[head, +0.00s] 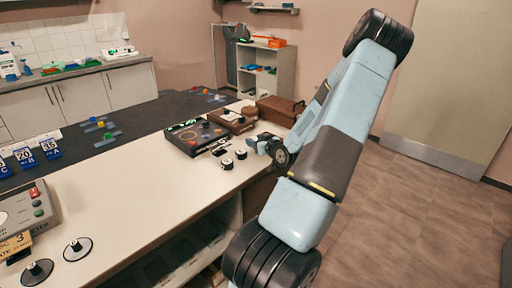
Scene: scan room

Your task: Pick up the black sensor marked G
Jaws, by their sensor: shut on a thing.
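My gripper (258,143) is small in the head view, low over the counter's far right end. It is shut on a small dark thing that looks like a black sensor; the fingers and wrist hide most of it. Two small round black sensors with pale tops stand on the counter just left of my gripper, one nearer (227,164) and one farther (240,154). No letter G is readable on any of them at this size.
A black case (195,138) and a brown box (233,120) stand behind the sensors, with a brown case (280,110) farther back. Two discs with black knobs (77,249) lie front left beside a grey control box (28,208). The counter's middle (140,195) is clear.

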